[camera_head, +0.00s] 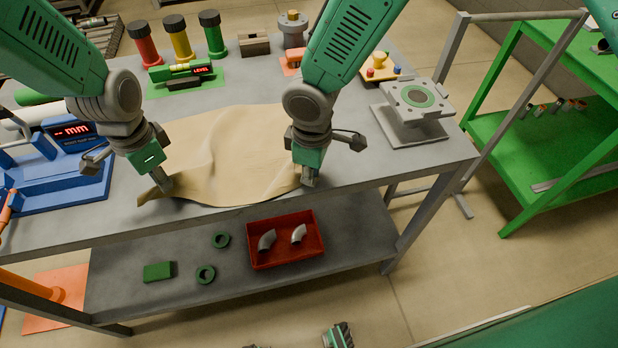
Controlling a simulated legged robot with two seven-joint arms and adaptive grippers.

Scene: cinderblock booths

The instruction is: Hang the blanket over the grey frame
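The blanket (225,150) is a thin tan cloth spread on the grey table, with soft folds and its near edge bowed along the table's front. My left gripper (162,184) points down at its near left corner, fingertips together with a bit of cloth bunched at them. My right gripper (309,178) points down at its near right edge, fingertips close together on the cloth. The fingers partly hide both pinched spots. The grey frame (462,50), with posts and a top bar, stands on the floor right of the table; nothing hangs on its bar.
A grey flanged fixture (410,125) stands at the table's right end, near the frame. Coloured cylinders (180,40) line the back. A blue device (65,170) sits at left. A red bin (285,240) is on the lower shelf. A green table (550,140) stands beyond the frame.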

